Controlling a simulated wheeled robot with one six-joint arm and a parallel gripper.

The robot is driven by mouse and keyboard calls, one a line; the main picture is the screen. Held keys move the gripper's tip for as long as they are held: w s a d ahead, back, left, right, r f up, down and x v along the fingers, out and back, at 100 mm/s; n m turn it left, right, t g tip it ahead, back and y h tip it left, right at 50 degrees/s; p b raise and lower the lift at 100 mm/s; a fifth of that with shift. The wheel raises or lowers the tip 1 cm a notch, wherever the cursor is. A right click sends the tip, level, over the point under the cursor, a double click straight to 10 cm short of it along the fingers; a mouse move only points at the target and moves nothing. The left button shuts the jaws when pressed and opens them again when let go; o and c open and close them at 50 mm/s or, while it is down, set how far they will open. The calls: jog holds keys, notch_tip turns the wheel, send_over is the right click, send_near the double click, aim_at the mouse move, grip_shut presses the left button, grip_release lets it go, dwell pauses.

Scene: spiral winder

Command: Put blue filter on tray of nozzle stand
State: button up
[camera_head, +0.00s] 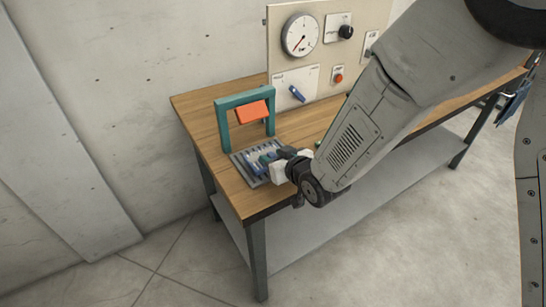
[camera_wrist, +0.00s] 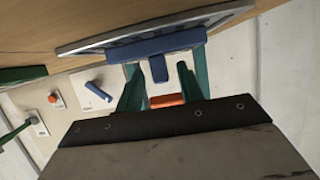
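The blue filter (camera_wrist: 157,43), a bar with a short stem, rests on the grey slatted tray (camera_wrist: 85,43) in the wrist view. In the head view the tray (camera_head: 240,160) lies on the table at the foot of the teal nozzle stand (camera_head: 224,125), and the filter is largely hidden by my gripper. The stand carries an orange piece (camera_head: 252,112). My gripper (camera_wrist: 160,70) is open, with its teal fingers on either side of the filter's stem and a visible gap at each side. In the head view my gripper (camera_head: 263,159) is low over the tray.
A panel (camera_head: 320,65) with a gauge (camera_head: 300,35), a black knob (camera_head: 345,32), a blue lever (camera_head: 297,93) and a red button (camera_head: 338,78) stands behind. The wooden table (camera_head: 200,110) is bare left of the stand. A green part (camera_wrist: 20,74) shows at the wrist view's left.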

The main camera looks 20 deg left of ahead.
jog(key=v, duration=1.1)
jog(key=shift+d, duration=0.1)
jog(key=w+d+r+m+g+h, duration=0.1)
jog(key=d+r+m+h, duration=0.25)
jog(key=d, duration=0.75)
jog(key=d+r+m+h, duration=0.2)
jog(key=d+r+h, duration=0.2)
jog(key=d, duration=0.7)
jog(key=s+d+r+m+g+h, duration=0.1)
jog(key=s+d+r+m+g, duration=0.1)
jog(key=s+d, duration=0.5)
jog(key=s+d+r+m+g+h, duration=0.1)
jog(key=s+d+r+g, duration=0.3)
jog(key=s, duration=0.9)
jog(key=d+r+m, duration=0.1)
jog(key=d, duration=0.2)
jog(key=shift+s+r+g+h, duration=0.2)
jog(key=shift+r+g+h, duration=0.05)
jog(key=shift+g+h, duration=0.1)
jog(key=shift+o, duration=0.2)
